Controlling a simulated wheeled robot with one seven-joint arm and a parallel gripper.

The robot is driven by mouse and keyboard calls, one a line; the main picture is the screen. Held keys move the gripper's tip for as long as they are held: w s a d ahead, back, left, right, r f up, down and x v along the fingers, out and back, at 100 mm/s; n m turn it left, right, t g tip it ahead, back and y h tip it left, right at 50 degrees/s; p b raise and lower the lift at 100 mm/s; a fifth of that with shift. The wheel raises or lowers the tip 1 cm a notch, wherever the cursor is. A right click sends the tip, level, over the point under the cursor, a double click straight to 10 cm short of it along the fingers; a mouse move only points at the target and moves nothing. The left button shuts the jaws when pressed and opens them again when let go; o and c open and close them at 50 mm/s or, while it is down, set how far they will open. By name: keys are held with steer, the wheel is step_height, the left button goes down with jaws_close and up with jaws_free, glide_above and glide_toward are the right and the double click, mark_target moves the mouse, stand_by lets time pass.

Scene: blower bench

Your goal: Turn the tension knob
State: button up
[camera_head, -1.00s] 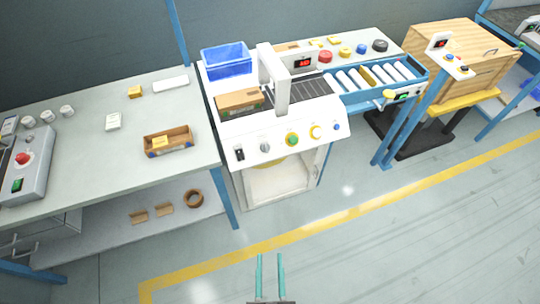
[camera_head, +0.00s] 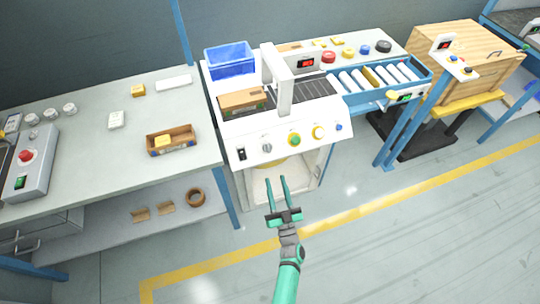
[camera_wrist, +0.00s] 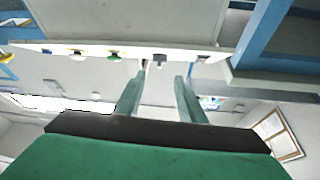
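A grey knob (camera_head: 266,147), which looks like the tension knob though no label is readable, sits on the white sealing machine's (camera_head: 220,133) sloped front panel. It also shows in the wrist view (camera_wrist: 160,60), above the gap between my fingertips. My gripper (camera_head: 276,180) is open and empty, below and in front of the panel, apart from the knob. In the wrist view my two green fingers (camera_wrist: 160,82) stand apart with nothing between them.
On the same panel are a black switch (camera_head: 241,154), a green button with yellow ring (camera_head: 294,140), a yellow-ringed control (camera_head: 318,132) and a blue button (camera_head: 338,127). A roller conveyor (camera_head: 425,77) adjoins at right, a workbench (camera_head: 90,155) at left.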

mark_target(269, 152)
steer(key=x, duration=1.1)
steer(key=shift+w, duration=0.2)
steer(key=shift+c, duration=0.2)
steer(key=shift+d, duration=0.1)
steer(key=c, duration=0.7)
